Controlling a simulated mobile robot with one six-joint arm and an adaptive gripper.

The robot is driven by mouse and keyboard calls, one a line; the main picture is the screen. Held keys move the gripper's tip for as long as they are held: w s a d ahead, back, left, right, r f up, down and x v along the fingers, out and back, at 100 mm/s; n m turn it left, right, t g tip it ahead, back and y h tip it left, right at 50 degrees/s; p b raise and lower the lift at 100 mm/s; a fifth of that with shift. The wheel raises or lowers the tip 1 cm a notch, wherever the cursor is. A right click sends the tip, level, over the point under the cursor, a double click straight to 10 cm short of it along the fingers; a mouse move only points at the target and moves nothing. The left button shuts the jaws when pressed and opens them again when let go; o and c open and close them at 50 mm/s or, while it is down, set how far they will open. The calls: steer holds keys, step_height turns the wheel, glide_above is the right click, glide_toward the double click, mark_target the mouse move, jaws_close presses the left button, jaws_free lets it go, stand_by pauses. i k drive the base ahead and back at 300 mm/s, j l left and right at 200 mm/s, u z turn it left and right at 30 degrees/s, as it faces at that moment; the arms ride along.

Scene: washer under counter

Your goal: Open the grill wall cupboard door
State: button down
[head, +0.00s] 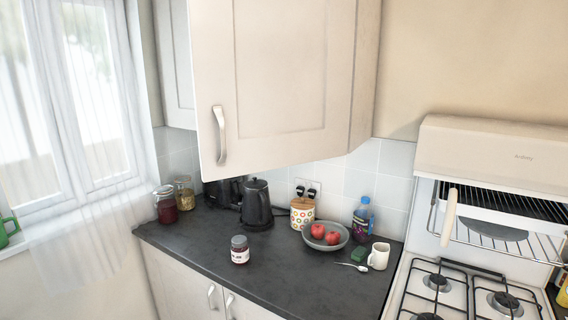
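A cream wall cupboard door (275,85) fills the upper middle of the head view, left of the grill. Its curved metal handle (219,135) is upright near the lower left corner. The door looks ajar: its lower edge is angled to the back wall and its handle side stands outward, toward me. The cupboard's interior is hidden behind the door. My gripper is not in view, and nothing visible touches the handle.
A cooker (470,285) with an eye-level grill (500,155) stands at right. The dark worktop (190,250) below holds a kettle (257,205), jars, a fruit bowl (326,239) and a mug (379,256). Another wall cupboard (176,70) is behind at left, near the curtained window.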

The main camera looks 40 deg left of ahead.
mark_target(272, 79)
steer(key=j+z, duration=0.45)
steer(key=j, duration=3.25)
steer(key=k+j, duration=0.1)
steer(key=j, duration=1.4)
